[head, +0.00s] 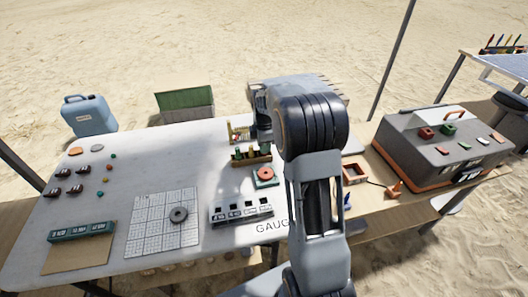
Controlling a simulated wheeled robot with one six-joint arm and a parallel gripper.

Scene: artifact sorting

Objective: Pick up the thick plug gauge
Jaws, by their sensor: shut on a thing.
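A small wooden rack (251,158) with several short upright plug gauges stands at the back middle of the white table. My gripper (263,138) points down over the right end of this rack. It is shut on what looks like a dark green plug gauge (265,150) there. The fingertips are small and partly hidden by my arm. I cannot tell whether this gauge is the thick one or whether it is clear of the rack.
A green block with an orange ring (264,174) and a slotted white gauge block (240,209) stand in front of the rack. A grey toolbox (440,145) stands at right.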

